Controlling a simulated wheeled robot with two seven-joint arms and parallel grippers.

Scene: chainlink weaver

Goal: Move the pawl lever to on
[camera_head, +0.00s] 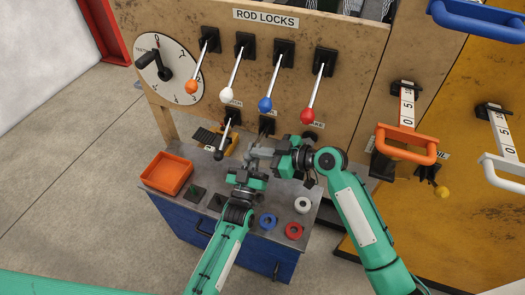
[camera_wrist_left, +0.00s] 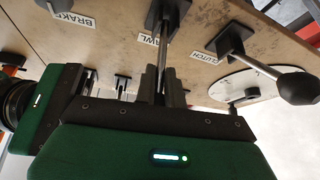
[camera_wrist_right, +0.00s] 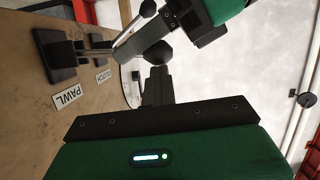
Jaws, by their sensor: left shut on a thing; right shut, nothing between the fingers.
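The pawl lever stands out from the board between the clutch and brake levers. Its mount (camera_wrist_left: 168,12) and thin rod (camera_wrist_left: 165,42) show in the left wrist view, close to the PAWL label (camera_wrist_right: 68,98). My left gripper (camera_wrist_left: 164,85) is shut on the pawl lever's rod. In the head view the left gripper (camera_head: 251,165) and my right gripper (camera_head: 262,153) are close together and hide most of the lever. The right gripper (camera_wrist_right: 156,84) is shut and empty, just beside a black knob (camera_wrist_right: 160,53); I cannot tell whether they touch.
The clutch lever's black knob (camera_head: 219,155) is just left of the grippers. Four rod-lock levers, one with a blue knob (camera_head: 265,104), hang above. An orange tray (camera_head: 167,174), a blue ring (camera_head: 267,221) and a red ring (camera_head: 294,230) lie on the bench below.

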